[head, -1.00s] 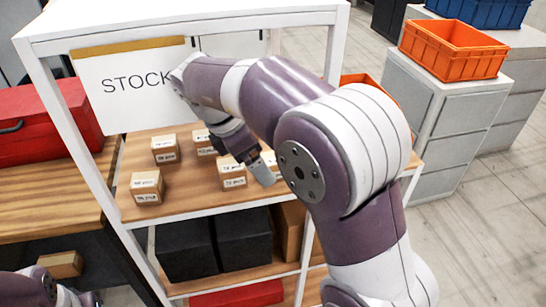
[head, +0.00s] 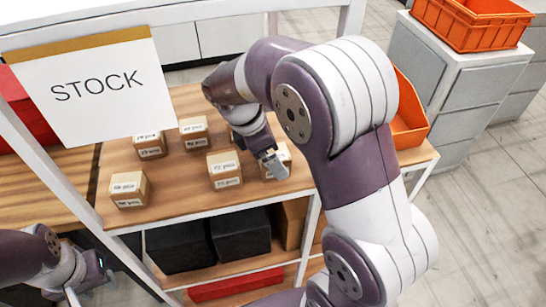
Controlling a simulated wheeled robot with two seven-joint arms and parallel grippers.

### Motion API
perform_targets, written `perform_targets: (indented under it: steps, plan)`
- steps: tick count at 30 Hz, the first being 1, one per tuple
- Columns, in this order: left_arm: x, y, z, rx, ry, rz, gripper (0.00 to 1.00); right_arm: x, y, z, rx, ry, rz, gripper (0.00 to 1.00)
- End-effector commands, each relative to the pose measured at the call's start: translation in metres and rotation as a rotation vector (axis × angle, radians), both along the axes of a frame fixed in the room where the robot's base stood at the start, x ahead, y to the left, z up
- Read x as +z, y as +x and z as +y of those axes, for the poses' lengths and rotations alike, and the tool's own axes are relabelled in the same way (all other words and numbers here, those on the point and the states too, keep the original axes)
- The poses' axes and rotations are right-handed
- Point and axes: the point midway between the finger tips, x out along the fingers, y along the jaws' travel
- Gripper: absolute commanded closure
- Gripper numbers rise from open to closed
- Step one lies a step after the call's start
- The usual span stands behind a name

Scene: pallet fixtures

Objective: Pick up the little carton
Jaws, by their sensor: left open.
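Several little cardboard cartons with white labels stand on the wooden shelf top (head: 180,190). They include a front left carton (head: 129,189), a middle carton (head: 224,169), two further back (head: 150,145) (head: 194,133), and a right carton (head: 283,156). I cannot tell which one is meant. My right gripper (head: 273,164) reaches down at the right carton and partly hides it; whether it touches, and its jaw opening, are unclear. My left gripper (head: 88,288) is open and empty at the lower left, below and apart from the cartons.
A STOCK sign (head: 92,88) hangs from the white rack frame at the left. Black boxes (head: 240,235) and a red item (head: 222,288) are on lower shelves. An orange bin (head: 408,115) stands right of my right arm; another orange crate (head: 470,22) tops the grey cabinet.

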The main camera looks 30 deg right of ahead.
Motion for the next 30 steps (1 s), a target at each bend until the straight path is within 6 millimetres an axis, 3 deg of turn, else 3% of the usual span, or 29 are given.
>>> perform_targets:
  steps: [4,11,17,25,30]
  plan:
    - [0.002,0.0,0.0,0.0,0.0,0.0,0.57,-0.019,-0.003,-0.008,0.0,0.0,0.001,0.02]
    - [0.002,0.0,0.0,0.0,0.0,0.0,0.57,-0.023,-0.003,-0.009,0.0,0.001,-0.001,0.02]
    - [0.002,0.0,0.0,0.0,0.0,0.0,0.57,-0.022,-0.002,-0.009,0.0,0.0,-0.001,0.63]
    - [0.002,0.0,0.0,0.0,0.0,0.0,0.57,-0.019,-0.002,-0.009,0.001,-0.001,-0.003,0.63]
    - [0.001,0.0,0.0,0.0,0.0,0.0,0.57,0.014,-0.001,-0.009,-0.001,0.0,-0.009,0.63]
